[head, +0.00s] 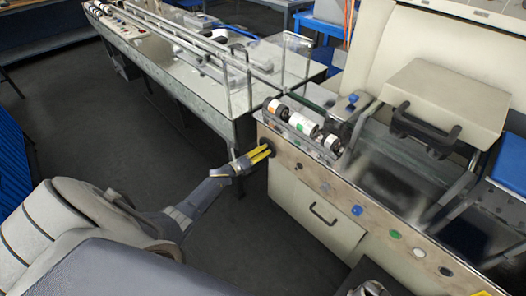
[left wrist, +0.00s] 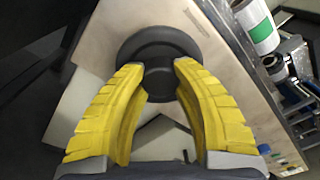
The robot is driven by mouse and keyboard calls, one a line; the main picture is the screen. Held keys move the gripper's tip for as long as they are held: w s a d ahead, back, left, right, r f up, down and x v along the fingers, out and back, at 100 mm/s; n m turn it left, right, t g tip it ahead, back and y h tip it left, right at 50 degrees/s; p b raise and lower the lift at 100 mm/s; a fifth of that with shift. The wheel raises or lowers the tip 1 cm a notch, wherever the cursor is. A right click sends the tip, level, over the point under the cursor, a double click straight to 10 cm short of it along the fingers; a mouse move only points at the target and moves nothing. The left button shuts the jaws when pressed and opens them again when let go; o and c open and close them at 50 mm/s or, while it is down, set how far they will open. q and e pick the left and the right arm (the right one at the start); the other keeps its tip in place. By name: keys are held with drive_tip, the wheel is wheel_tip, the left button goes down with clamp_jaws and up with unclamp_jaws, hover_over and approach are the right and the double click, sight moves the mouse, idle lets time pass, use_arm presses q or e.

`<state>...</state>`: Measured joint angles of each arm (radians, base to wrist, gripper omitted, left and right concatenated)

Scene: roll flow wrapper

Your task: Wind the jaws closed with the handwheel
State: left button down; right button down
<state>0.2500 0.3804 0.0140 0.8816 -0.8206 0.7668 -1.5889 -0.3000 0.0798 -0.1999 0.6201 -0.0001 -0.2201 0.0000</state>
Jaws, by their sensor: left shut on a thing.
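The black round handwheel (left wrist: 160,42) sits on the pale end panel of the machine. It fills the upper middle of the left wrist view, and only a dark bit of it shows in the head view (head: 271,146). My left gripper (head: 268,150), with yellow ribbed fingers, reaches it from the left. In the left wrist view the fingertips (left wrist: 158,68) are apart, one on each side of the wheel's lower middle, shut on the handwheel. I cannot make out the machine's jaws with certainty. My right gripper is not clearly seen.
White and dark rollers (head: 302,124) lie on top of the machine beside the wheel. The front panel has a black handle (head: 323,214) and several buttons (head: 392,234). A long table with metal rails (head: 187,83) stands behind. Dark floor (head: 215,245) is free below my left arm.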

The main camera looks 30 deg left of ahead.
use_arm(q)
drive_tip(key=shift+w+a+r, duration=0.2)
drive_tip(key=shift+a+r, duration=0.15)
drive_tip(key=shift+r, duration=0.05)
idle(0.4)
drive_tip(key=c, duration=1.5)
unclamp_jaws()
drive_tip(key=o, duration=0.6)
drive_tip(key=shift+s+d+f, duration=0.15)
drive_tip(key=shift+f, duration=0.05)
drive_tip(key=shift+o, duration=0.2)
drive_tip(key=shift+f, duration=0.1)
drive_tip(key=shift+d, duration=0.1)
drive_tip(key=v, duration=1.2)
